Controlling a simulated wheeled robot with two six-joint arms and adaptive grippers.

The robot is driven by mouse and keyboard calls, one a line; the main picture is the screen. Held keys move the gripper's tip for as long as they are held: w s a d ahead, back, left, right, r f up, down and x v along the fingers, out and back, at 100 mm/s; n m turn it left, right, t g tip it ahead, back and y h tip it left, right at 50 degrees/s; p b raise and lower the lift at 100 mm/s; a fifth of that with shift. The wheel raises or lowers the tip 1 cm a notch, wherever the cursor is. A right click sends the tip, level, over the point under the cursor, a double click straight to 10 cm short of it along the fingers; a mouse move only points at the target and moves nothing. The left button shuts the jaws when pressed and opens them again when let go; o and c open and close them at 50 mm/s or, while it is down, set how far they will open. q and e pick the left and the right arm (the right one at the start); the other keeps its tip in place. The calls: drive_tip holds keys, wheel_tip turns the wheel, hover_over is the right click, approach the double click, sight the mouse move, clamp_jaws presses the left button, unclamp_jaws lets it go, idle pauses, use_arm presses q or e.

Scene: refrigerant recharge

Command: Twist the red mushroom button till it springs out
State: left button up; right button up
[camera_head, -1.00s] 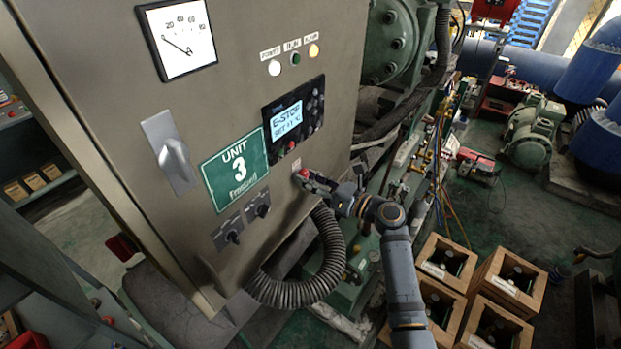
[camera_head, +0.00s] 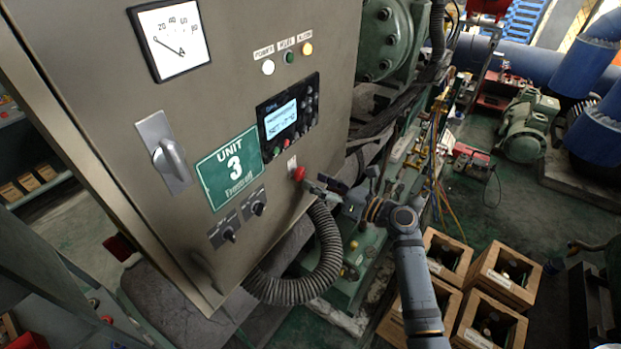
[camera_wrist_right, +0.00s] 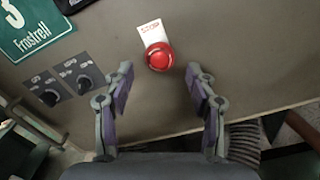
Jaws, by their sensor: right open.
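The red mushroom button (camera_head: 299,174) sits on the front of the grey-beige control cabinet, under a small white label. In the right wrist view the button (camera_wrist_right: 158,57) shows whole, with a STOP label (camera_wrist_right: 151,30) above it. My right gripper (camera_head: 322,188) is just to the right of the button in the head view, apart from it. In the right wrist view my right gripper (camera_wrist_right: 160,82) is open and empty, its two fingers spread to either side below the button. My left gripper is not in view.
The cabinet (camera_head: 300,50) carries a display (camera_head: 284,117), a lever switch (camera_head: 169,160), two dark knobs (camera_head: 257,207) and a green UNIT 3 plate (camera_head: 229,167). A ribbed hose (camera_head: 326,262) hangs below. Wooden crates (camera_head: 503,272) stand on the floor at right.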

drive_tip(key=v, duration=0.5)
drive_tip(key=shift+s+d, duration=0.1)
idle(0.3)
